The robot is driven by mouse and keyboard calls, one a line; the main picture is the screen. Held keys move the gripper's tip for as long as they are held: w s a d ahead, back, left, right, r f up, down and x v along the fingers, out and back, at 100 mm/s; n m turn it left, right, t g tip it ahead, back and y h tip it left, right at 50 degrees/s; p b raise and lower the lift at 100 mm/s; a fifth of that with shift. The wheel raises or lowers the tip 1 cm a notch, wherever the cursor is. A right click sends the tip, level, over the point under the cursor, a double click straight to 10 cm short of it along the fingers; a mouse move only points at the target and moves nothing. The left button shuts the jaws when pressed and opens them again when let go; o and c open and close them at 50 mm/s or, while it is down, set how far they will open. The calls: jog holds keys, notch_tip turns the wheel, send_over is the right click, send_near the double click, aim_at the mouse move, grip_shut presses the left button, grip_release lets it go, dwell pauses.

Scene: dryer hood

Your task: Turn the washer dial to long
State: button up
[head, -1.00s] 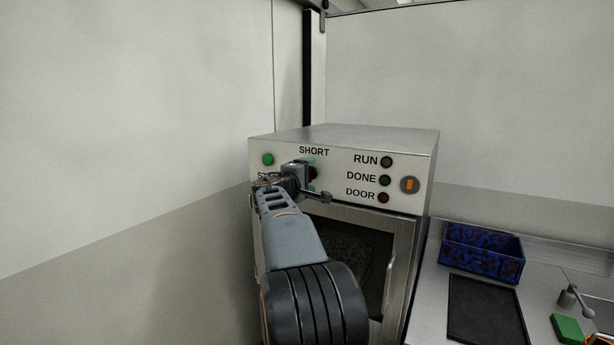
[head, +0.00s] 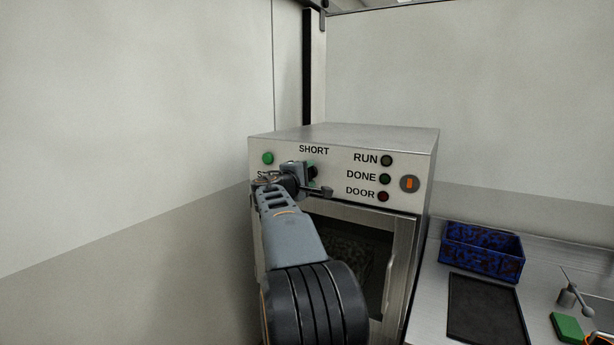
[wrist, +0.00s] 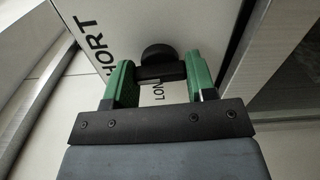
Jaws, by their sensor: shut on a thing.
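The washer (head: 345,135) is a steel box with a white front panel in the head view. Its black dial (wrist: 157,55) shows in the wrist view, with a dark bar across it between the green fingers of my gripper (wrist: 159,72). My gripper is shut on the dial, one finger on each side. The SHORT label (wrist: 101,44) is at upper left there, and part of the LONG label (wrist: 157,92) shows below the bar. In the head view my gripper (head: 311,173) is at the panel below SHORT (head: 314,150), and my arm hides much of the dial area.
A green button (head: 267,158) is at the panel's left. RUN, DONE and DOOR lamps (head: 384,179) and an orange switch (head: 410,184) are at its right. The door handle (head: 388,275) is below. A blue bin (head: 482,252), dark tray (head: 484,308) and green block (head: 567,327) sit right.

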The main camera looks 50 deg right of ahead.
jog(key=n+p, duration=0.4)
jog(key=n, duration=1.2)
jog(key=shift+n+p, duration=0.3)
jog(key=shift+n, duration=0.3)
jog(key=shift+f, duration=0.1)
jog(key=o, duration=0.9)
jog(key=shift+o, duration=0.2)
jog(key=b+v, duration=0.3)
jog(key=v, duration=1)
jog(key=shift+a+b, duration=0.4)
